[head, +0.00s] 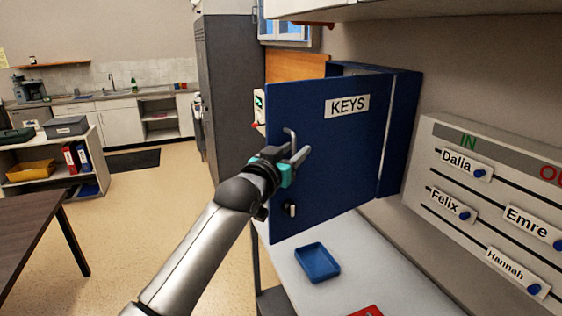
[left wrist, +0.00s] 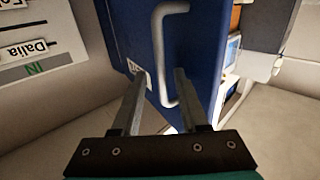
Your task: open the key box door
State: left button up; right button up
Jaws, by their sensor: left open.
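The blue key box door (head: 335,170), with a white KEYS label (head: 347,107), stands swung open, out to the left of the box body (head: 402,130) on the wall. The door's grey bar handle (head: 290,135) is on its front face, and the left wrist view shows this handle (left wrist: 159,55) too. My left gripper (head: 300,153) is open at the handle. In the left wrist view its fingers (left wrist: 158,78) lie on either side of the handle's line, not closed on it. Contact is unclear. The box inside is mostly hidden by the door. My right gripper is not in view.
A white counter (head: 345,255) below the door carries a blue tray (head: 317,274) and a red item (head: 366,311). A name board (head: 490,205) is on the right wall. A grey cabinet (head: 235,90) stands behind the door. Open floor (head: 150,210) lies left.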

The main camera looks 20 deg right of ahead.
pick_arm(q)
jog(key=b+v, duration=0.2)
jog(key=v, duration=1.3)
jog(key=shift+a, duration=0.15)
jog(key=shift+c, duration=0.3)
